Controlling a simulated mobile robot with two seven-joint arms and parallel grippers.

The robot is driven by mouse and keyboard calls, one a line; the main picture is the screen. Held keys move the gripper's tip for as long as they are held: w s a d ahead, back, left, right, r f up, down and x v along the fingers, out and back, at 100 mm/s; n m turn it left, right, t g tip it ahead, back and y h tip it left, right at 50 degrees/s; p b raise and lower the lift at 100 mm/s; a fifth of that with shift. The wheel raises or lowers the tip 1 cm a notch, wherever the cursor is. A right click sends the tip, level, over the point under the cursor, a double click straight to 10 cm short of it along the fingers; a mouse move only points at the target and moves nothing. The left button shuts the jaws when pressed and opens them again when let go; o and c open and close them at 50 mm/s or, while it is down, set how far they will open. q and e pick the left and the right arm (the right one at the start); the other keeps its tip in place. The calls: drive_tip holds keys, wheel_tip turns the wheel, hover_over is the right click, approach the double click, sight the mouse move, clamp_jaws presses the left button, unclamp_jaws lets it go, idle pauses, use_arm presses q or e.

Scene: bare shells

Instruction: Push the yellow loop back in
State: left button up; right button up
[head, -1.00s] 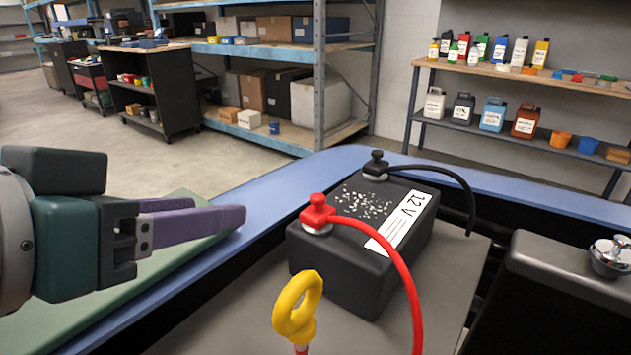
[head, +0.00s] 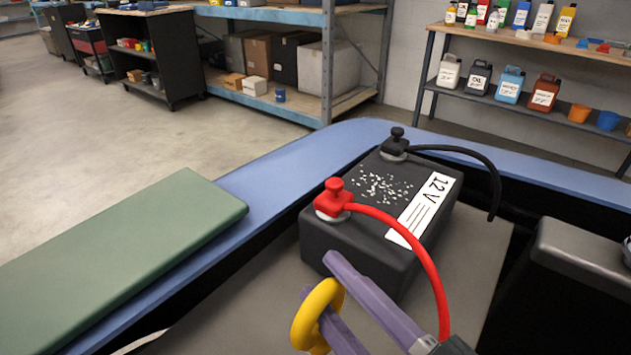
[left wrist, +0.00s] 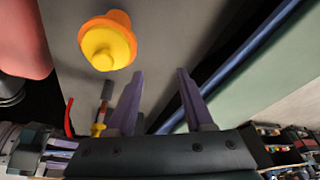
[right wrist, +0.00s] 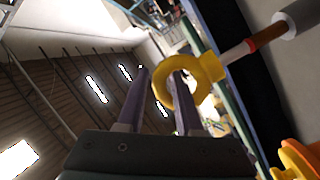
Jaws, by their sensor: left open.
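The yellow loop (head: 301,324) stands low in the middle of the head view, in front of the battery. In the right wrist view the loop (right wrist: 213,68) sits on a pale stem with a red band, which runs toward a grey tube (right wrist: 304,17). My right gripper (head: 318,272) has its purple fingers at the loop. One finger overlaps the ring opening and the other lies outside it; whether they grip the rim is unclear. My left gripper (left wrist: 159,75) is open and empty in the left wrist view, near a yellow cap with an orange rim (left wrist: 120,25).
The black 12 V battery (head: 345,250) with its red terminal (head: 334,197) and red cable (head: 420,255) stands just behind the loop. A green pad (head: 120,240) lies on the blue fender (head: 285,180) at left. A dark box-shaped part (head: 585,255) is at right.

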drive_tip(key=x, duration=0.4)
clamp_jaws()
drive_tip(key=shift+d, duration=0.1)
idle(1.4)
